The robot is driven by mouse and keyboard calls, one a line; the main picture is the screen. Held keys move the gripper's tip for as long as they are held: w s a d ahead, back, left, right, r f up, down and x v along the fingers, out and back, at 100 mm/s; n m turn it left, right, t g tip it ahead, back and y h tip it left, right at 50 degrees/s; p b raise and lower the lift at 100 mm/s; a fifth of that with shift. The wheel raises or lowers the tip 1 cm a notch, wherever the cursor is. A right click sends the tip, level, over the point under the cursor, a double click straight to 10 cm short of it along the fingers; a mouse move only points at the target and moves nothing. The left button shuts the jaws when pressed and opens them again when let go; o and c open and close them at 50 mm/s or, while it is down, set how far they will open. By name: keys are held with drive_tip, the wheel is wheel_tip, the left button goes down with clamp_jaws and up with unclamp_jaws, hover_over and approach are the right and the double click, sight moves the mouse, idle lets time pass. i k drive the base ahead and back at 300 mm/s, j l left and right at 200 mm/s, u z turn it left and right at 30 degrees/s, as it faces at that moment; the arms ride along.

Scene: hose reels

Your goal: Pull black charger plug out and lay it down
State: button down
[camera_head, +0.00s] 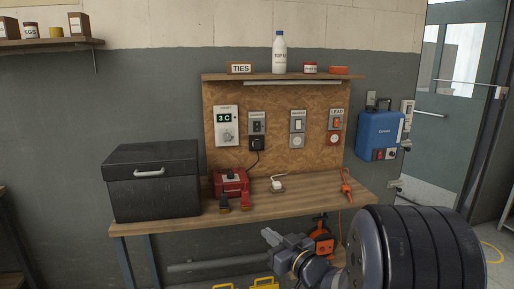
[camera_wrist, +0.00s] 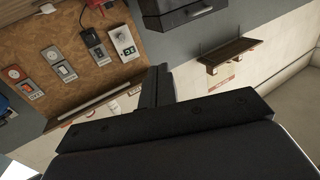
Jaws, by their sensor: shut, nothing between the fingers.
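The black charger plug (camera_head: 257,143) sits in the lower part of the second panel from the left on the wooden board, under a switch. Its dark cable runs down toward a red charger box (camera_head: 231,182) on the bench. In the wrist view the picture is upside down, and the black plug (camera_wrist: 97,51) shows at upper left, still against its panel. My gripper (camera_head: 270,236) is in front of and below the bench's front edge, well apart from the plug. Its fingers (camera_wrist: 156,85) are closed together with nothing between them.
The bench (camera_head: 300,197) has bare wood around a loose white plug (camera_head: 278,184). A black toolbox (camera_head: 152,182) fills its left end. An orange plug (camera_head: 346,188) lies at the right with its cord hanging down. A shelf (camera_head: 283,77) with bottle and tins overhangs the board.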

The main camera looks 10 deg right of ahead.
sight(257, 143)
drive_tip(key=i+j+z, duration=0.25)
drive_tip(key=i, duration=0.5)
drive_tip(key=i+j+z, duration=0.25)
drive_tip(key=i+j, duration=0.15)
drive_tip(key=i, duration=0.3)
drive_tip(key=i+j+z, duration=0.3)
drive_tip(key=i+j, duration=0.25)
drive_tip(key=i, duration=0.1)
